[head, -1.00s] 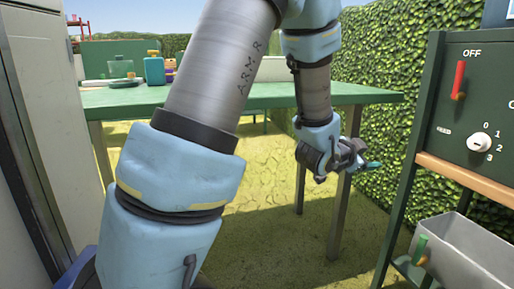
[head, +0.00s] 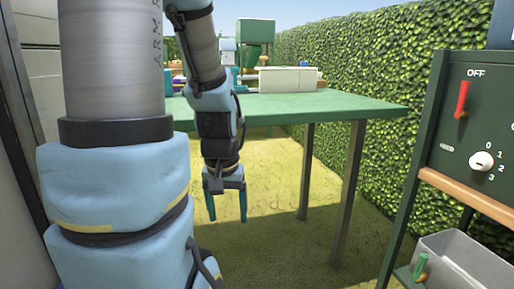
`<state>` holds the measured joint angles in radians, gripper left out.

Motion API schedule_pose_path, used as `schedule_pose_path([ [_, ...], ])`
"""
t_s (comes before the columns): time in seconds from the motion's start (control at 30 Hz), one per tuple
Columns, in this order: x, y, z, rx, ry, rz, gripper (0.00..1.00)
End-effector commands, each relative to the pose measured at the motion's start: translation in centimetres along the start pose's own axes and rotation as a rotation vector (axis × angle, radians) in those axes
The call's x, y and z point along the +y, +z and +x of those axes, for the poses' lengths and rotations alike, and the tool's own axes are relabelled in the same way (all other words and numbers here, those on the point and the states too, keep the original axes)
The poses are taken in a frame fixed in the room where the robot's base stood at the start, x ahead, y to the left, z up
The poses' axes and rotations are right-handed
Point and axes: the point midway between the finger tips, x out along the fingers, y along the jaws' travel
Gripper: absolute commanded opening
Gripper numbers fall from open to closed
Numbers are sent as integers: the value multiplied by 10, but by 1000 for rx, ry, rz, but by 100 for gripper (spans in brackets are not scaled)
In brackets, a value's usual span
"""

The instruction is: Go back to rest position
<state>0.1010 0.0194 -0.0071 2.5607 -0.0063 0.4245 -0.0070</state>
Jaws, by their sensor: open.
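My gripper (head: 227,207) hangs pointing down in the head view, left of the middle. Its two teal fingers are apart, with nothing between them. It is in front of the green table (head: 330,106), lower than the tabletop and over the yellow-green ground. My arm fills the left part of the view and hides the left side of the table.
A dark green control panel (head: 490,125) with a red lever (head: 462,100) and a white dial (head: 481,160) stands at the right. Below it is a grey bin (head: 470,262). A hedge (head: 380,60) runs behind. A white box (head: 287,80) stands on the table.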

Motion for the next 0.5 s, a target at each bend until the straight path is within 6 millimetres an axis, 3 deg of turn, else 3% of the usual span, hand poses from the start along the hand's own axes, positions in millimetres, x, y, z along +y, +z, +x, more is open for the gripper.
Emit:
schedule_pose_path([
  [0.03,0,-3,-20,0,0,1,76],
  [0.17,0,-8,-52,1,0,2,76],
  [0.5,1,-22,-157,2,0,4,76],
])
